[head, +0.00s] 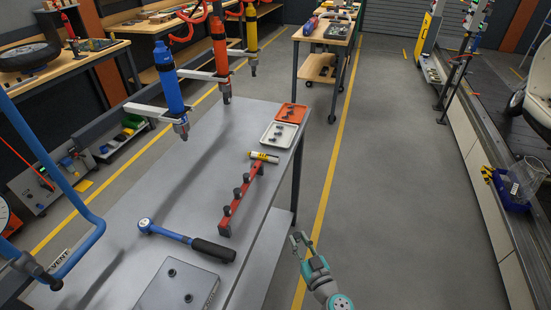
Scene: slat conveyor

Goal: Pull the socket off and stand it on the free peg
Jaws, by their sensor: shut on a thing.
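My gripper (301,244) is off the right side of the grey bench, above the floor. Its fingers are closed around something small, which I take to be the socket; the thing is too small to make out. A red rail (235,207) stands on the bench, with several dark sockets or pegs along it. I cannot tell which peg is free. A blue ratchet wrench (170,235) with a black handle lies on the bench left of the rail, its round head to the left. The underside of its head is hidden.
The grey bench (140,190) also holds a grey plate (205,291) with dark knobs, a striped cylinder (264,157), a white tray (291,143) and an orange tray (300,107). Blue, red and yellow tools hang above its far left. Right of the bench the floor is clear.

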